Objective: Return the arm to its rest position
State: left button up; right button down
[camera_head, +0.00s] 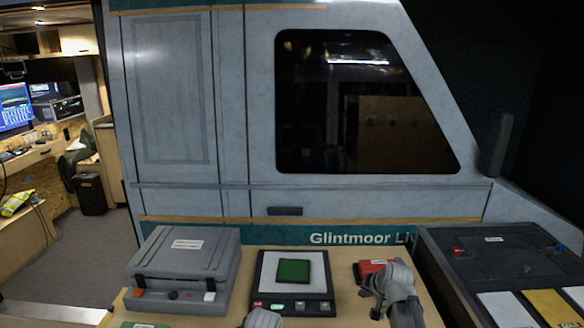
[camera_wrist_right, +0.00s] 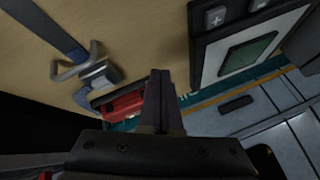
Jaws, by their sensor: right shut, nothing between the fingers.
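My right gripper (camera_head: 373,302) is near the front right of the table in the head view, over or beside a red box (camera_head: 368,267), which it partly hides. In the right wrist view its dark fingers (camera_wrist_right: 160,90) are together with nothing between them. The tips are clear of the red box (camera_wrist_right: 122,105) and of a dark device with a green screen (camera_wrist_right: 245,55). My left gripper cannot be made out in either view.
A grey case (camera_head: 185,262) stands left of the green-screened device (camera_head: 293,283). A dark panel (camera_head: 495,250) fills the right side. The van wall (camera_head: 235,205) rises behind the table. A grey rounded part, cut off at the bottom centre, is unclear.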

jog(key=s+a+n+g, duration=0.1)
jog(key=s+a, duration=0.3)
jog(key=s+a+n+g+p, duration=0.1)
jog(key=s+a+n+g, duration=0.1)
jog(key=s+a, duration=0.3)
jog(key=s+a+f+n+g, duration=0.1)
jog(key=s+a+n, duration=0.1)
jog(key=s+a, duration=0.2)
jog(key=shift+s+a+p, duration=0.25)
jog(key=shift+a+p, duration=0.15)
jog(key=shift+a, duration=0.3)
jog(key=s+a+n+g+h+p, duration=0.1)
jog(key=s+a+n+g+h, duration=0.1)
jog(key=s, duration=0.9)
jog(key=shift+s+a+r+n+g+h, duration=0.25)
jog(key=shift+a+n+g+h, duration=0.25)
jog(key=shift+a+n, duration=0.65)
